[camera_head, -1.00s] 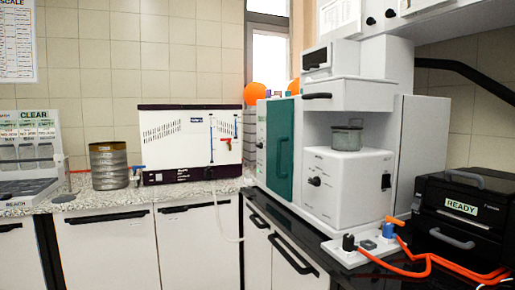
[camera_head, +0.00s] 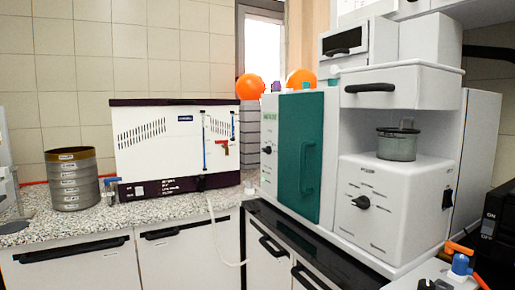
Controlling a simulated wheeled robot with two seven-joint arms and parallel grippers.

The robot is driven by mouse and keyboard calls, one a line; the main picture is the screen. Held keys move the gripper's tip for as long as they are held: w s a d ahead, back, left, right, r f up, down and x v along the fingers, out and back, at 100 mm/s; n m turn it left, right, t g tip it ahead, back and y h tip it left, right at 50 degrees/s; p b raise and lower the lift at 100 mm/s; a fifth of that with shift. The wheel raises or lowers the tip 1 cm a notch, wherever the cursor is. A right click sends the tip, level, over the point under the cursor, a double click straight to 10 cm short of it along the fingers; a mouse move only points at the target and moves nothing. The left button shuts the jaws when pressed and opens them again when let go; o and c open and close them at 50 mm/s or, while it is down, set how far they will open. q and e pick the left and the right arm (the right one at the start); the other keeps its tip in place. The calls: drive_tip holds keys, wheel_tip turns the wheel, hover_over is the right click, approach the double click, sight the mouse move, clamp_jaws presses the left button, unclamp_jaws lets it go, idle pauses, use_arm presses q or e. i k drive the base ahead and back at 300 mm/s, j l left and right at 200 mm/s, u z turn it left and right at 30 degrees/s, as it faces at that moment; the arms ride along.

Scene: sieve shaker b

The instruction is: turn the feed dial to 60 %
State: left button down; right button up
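A black pointer dial (camera_head: 360,202) sits on the front of a white boxy unit (camera_head: 400,225) at the right, with small scale marks around it that are too small to read. A smaller dark knob (camera_head: 267,150) is on the white panel left of the teal door (camera_head: 302,160). I cannot tell from the lettering which of the two is the feed dial. Neither gripper is in view.
A grey lidded pot (camera_head: 397,143) stands on the white unit, under a drawer with a black handle (camera_head: 370,88). A black switch (camera_head: 448,198) is on its side. Left are a sieve stack (camera_head: 72,180) and a white-and-purple box (camera_head: 170,145) on the speckled counter (camera_head: 110,215).

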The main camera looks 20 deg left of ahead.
sight(268, 149)
drive_tip(key=i+j, duration=0.2)
drive_tip(key=j, duration=0.15)
drive_tip(key=i+j+z, duration=0.1)
drive_tip(key=j, duration=0.3)
drive_tip(key=i+j, duration=0.3)
drive_tip(key=i+j+z, duration=0.1)
drive_tip(key=j, duration=0.35)
drive_tip(key=i+j, duration=0.25)
drive_tip(key=j, duration=0.15)
drive_tip(key=i+j+z, duration=0.1)
drive_tip(key=j, duration=0.3)
drive_tip(key=i, duration=0.1)
